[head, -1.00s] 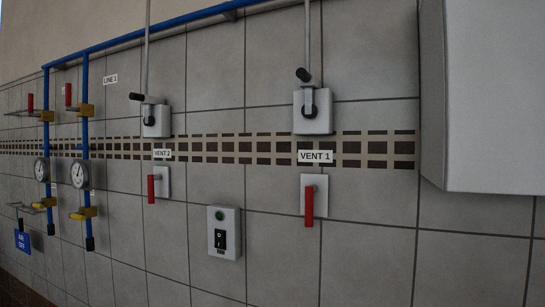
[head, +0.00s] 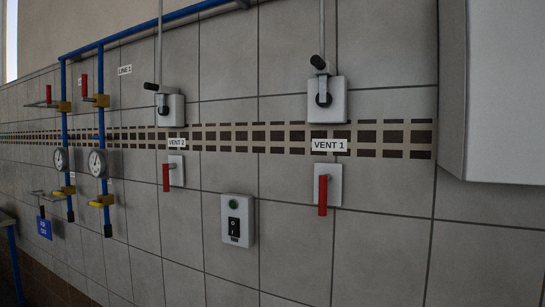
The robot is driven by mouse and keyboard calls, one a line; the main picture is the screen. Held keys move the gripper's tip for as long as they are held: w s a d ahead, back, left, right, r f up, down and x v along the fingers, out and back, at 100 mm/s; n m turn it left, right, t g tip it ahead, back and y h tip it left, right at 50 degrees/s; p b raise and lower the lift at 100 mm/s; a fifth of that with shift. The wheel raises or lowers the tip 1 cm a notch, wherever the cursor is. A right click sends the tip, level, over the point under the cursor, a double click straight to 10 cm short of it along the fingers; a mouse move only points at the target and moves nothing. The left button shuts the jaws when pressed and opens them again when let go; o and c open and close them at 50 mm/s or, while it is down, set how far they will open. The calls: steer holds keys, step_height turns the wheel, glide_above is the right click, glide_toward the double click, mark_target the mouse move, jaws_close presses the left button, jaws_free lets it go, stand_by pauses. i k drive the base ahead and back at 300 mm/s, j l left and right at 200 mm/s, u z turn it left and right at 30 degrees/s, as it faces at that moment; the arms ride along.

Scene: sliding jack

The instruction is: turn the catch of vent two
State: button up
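The vent two unit is on the tiled wall, left of centre in the head view. Its label "VENT 2" (head: 177,142) sits between an upper grey box with a black crank (head: 171,108) and a lower plate (head: 177,171). The red catch (head: 166,177) on that lower plate hangs straight down. The crank has a dark knob at its upper left. My gripper is not in view, so nothing is seen touching the catch.
To the right, vent one has its label (head: 329,145), a crank box (head: 326,98) and a red catch (head: 323,195) hanging down. A switch box (head: 238,219) with a green button is between the vents, lower. Blue pipes with gauges (head: 97,163) stand left. A white cabinet (head: 500,90) juts out at right.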

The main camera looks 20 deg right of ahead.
mark_target(166, 166)
steer(key=i+j+z, duration=0.1)
steer(key=j, duration=0.3)
steer(key=i+j+z, duration=0.1)
steer(key=j, duration=0.35)
steer(key=i+j+z, duration=0.1)
steer(key=j, duration=0.35)
steer(key=i+j+z, duration=0.1)
steer(key=j, duration=0.35)
steer(key=i+j+z, duration=0.1)
steer(key=j, duration=0.35)
steer(key=i, duration=0.05)
